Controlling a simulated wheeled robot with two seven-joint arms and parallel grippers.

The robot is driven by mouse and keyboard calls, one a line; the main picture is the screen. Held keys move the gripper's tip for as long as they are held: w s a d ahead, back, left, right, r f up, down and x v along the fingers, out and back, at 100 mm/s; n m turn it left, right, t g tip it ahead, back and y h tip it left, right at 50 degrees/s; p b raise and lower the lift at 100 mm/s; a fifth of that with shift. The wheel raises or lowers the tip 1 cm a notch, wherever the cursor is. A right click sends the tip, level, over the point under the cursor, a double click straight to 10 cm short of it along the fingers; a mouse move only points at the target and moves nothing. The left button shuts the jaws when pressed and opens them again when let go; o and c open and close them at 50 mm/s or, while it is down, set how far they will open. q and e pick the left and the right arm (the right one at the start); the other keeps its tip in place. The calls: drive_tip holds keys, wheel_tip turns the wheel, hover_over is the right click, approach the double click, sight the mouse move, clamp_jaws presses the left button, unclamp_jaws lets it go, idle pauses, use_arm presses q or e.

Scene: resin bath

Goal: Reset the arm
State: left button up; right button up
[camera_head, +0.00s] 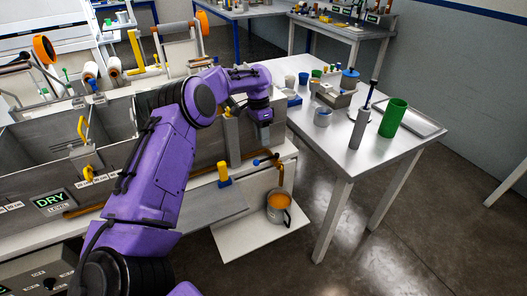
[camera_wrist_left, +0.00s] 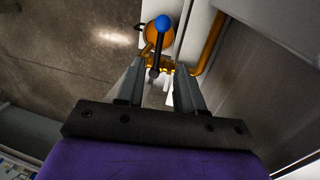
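My left gripper (camera_head: 264,133) hangs from the purple arm beside the grey bath's right end, above a drain valve. In the wrist view the left gripper (camera_wrist_left: 159,85) has its two grey fingers apart. The valve's dark lever with a blue knob (camera_wrist_left: 163,22) shows between and beyond the fingers; I see no clear contact. In the head view the blue knob (camera_head: 256,162) sits below the gripper. A grey pot (camera_head: 278,211) with amber contents stands on a low white shelf under the outlet, with an amber streak above it. My right gripper is out of view.
A white table (camera_head: 345,165) to the right holds a green cylinder (camera_head: 393,118), a grey cylinder (camera_head: 360,130) and several small cups. A yellow-and-blue piece (camera_head: 224,174) stands at the bath's front. The bath (camera_head: 110,120) lies behind my arm. Floor at right is clear.

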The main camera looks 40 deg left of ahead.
use_arm(q)
drive_tip(key=r, duration=0.3)
drive_tip(key=shift+w+a+r, duration=0.15)
drive_tip(key=shift+a+r, duration=0.05)
drive_tip(key=shift+a, duration=0.15)
